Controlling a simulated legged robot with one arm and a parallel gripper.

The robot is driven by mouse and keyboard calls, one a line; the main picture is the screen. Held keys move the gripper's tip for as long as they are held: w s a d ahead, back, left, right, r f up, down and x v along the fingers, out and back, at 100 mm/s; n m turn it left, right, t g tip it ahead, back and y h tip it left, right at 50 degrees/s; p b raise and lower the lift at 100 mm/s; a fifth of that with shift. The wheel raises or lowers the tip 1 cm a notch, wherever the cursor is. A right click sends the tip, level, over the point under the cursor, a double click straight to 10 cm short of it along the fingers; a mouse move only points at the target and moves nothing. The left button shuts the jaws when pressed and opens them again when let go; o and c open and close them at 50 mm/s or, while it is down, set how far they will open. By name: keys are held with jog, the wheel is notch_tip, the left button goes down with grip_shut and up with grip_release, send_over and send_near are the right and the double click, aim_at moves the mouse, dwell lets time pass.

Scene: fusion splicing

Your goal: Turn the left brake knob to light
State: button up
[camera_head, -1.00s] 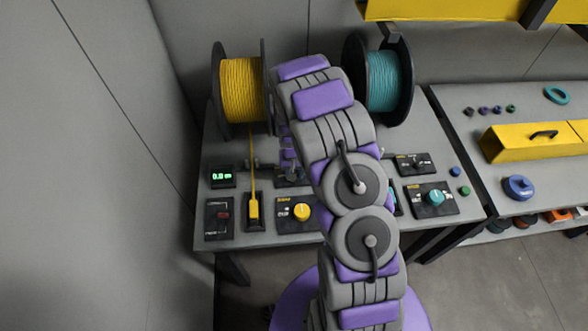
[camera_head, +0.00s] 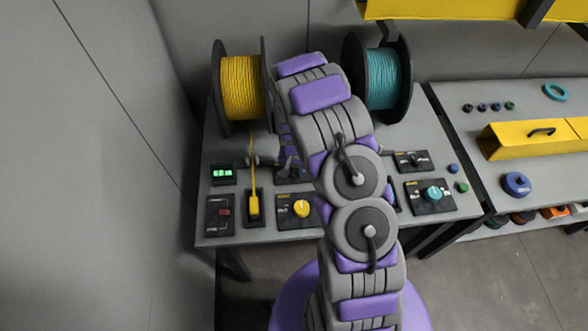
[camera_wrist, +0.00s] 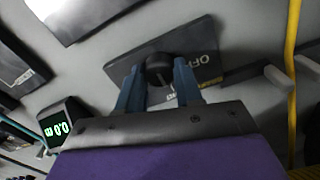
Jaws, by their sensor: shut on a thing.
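A round black knob (camera_wrist: 158,66) sits on a dark panel (camera_wrist: 207,68) with the word OFF in the wrist view; I take it to be the left brake knob. The blue fingers of my gripper (camera_wrist: 159,84) stand one on each side of the knob and are shut on it. Other markings on the panel are partly hidden by my fingers or blurred. In the head view this panel (camera_head: 283,176) lies behind the yellow knob's panel, and my arm hides most of it and my gripper.
A yellow knob (camera_head: 301,208) and a green display (camera_head: 223,173) are near my gripper. A yellow line (camera_head: 251,150) runs down from the yellow spool (camera_head: 240,86). A teal spool (camera_head: 382,79) and a teal knob (camera_head: 433,193) are on the right.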

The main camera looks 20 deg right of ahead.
aim_at(294, 171)
jog(key=o, duration=1)
jog(key=shift+o, duration=0.2)
notch_tip(294, 171, up, 17)
jog(key=p, duration=0.2)
jog(key=shift+r, duration=0.2)
jog(key=shift+w, duration=0.1)
